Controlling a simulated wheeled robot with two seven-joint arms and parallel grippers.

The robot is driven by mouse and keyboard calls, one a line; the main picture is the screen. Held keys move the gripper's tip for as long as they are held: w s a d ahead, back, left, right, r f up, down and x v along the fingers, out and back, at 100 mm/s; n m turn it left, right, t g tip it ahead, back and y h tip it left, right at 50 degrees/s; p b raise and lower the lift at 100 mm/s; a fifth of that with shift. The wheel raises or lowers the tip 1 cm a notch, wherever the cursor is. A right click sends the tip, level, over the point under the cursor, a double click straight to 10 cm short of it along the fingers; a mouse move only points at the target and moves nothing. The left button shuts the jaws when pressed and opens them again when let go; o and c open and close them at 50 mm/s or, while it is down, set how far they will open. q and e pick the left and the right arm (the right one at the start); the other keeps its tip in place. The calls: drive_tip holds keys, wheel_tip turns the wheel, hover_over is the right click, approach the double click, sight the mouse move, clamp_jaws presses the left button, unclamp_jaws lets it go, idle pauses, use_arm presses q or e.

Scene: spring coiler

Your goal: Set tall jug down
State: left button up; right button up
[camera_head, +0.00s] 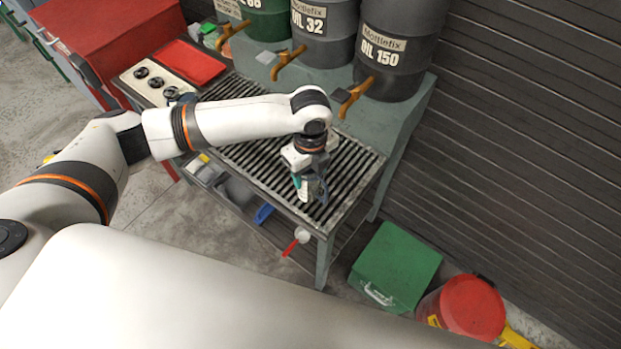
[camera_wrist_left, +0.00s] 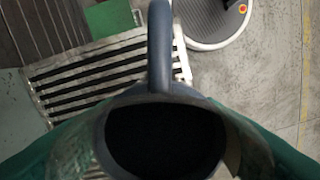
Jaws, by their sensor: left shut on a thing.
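The tall jug is a dark grey, open-topped vessel with a looped handle. In the left wrist view the jug (camera_wrist_left: 160,48) fills the lower middle, its dark mouth toward the camera and its handle pointing up the picture. In the head view only a small part of the jug (camera_head: 319,189) shows beside my left gripper (camera_head: 306,187), which is shut on it. The jug is over the front right part of the slatted grate (camera_head: 238,154) of the oil bench. Whether its base touches the slats is hidden. My right gripper is not in view.
A red tray (camera_head: 188,63) lies at the bench's far left. A green box (camera_head: 396,266) and a red-lidded bucket (camera_head: 472,306) stand on the floor to the right. Most slats left of the jug are clear.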

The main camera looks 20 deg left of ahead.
use_arm(q)
drive_tip(key=a+r+n+b, duration=0.1)
drive_tip(key=a+r+n, duration=0.35)
drive_tip(key=n, duration=0.75)
drive_tip(key=a+r+n+b, duration=0.1)
drive_tip(key=r+n, duration=0.7)
drive_tip(key=n, duration=0.4)
drive_tip(key=s+f+n, duration=0.1)
drive_tip(key=s+f, duration=0.2)
drive_tip(key=s, duration=0.5)
drive_tip(key=shift+a, duration=0.15)
drive_tip(key=shift+w, duration=0.1)
